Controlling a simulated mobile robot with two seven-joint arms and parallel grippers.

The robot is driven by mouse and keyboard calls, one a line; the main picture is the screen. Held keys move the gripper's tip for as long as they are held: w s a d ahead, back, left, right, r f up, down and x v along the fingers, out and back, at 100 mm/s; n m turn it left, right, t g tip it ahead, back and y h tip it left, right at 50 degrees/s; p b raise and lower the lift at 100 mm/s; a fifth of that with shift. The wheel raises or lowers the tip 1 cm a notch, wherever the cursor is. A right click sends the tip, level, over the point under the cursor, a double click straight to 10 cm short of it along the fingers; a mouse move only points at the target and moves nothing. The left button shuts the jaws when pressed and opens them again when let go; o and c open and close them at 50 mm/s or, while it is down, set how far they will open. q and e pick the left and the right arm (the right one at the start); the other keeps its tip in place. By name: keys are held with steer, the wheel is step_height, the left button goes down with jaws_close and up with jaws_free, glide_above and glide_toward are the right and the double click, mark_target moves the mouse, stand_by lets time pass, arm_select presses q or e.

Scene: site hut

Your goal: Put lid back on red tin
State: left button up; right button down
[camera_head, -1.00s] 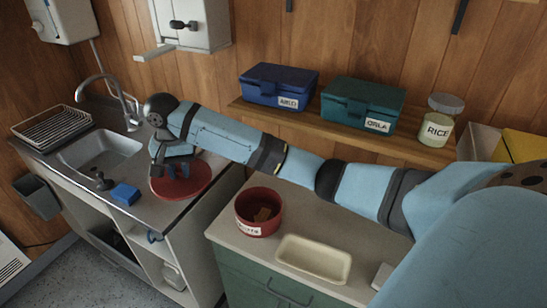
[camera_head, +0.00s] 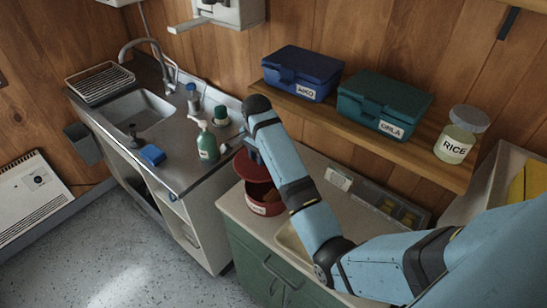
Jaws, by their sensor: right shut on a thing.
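The red tin (camera_head: 267,208) stands open on the counter with the green cupboard below it, with a white label on its front. Brownish contents show inside it. My right gripper (camera_head: 252,154) is shut on the red lid (camera_head: 246,169) and holds it over the left and back part of the tin's mouth. The lid looks tilted, and my arm hides part of it. I cannot tell whether the lid touches the rim. My left gripper is not in view.
Blue (camera_head: 300,75) and teal (camera_head: 383,105) boxes and a rice jar (camera_head: 460,136) sit on the shelf.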

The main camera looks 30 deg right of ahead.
steer(key=shift+s+d+f+m, duration=0.15)
steer(key=shift+s+d+f, duration=0.3)
steer(key=shift+s+d, duration=0.15)
steer(key=shift+s+d+f+m, duration=0.15)
steer(key=shift+s+d+f, duration=0.25)
steer(key=shift+s+d, duration=0.2)
steer(key=shift+w+a+f, duration=0.1)
steer(key=shift+w+f, duration=0.05)
steer(key=shift+w+a+f, duration=0.1)
steer(key=shift+a+f, duration=0.1)
steer(key=shift+f, duration=0.1)
steer(key=shift+a+f, duration=0.1)
steer(key=shift+f, duration=0.65)
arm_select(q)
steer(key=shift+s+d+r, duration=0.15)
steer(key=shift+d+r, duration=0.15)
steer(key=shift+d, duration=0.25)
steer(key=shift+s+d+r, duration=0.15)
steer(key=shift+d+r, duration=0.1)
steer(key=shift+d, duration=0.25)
arm_select(e)
steer(key=shift+f, duration=1.85)
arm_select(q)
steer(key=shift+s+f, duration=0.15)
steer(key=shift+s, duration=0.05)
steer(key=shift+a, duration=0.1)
arm_select(e)
steer(key=shift+f, duration=0.15)
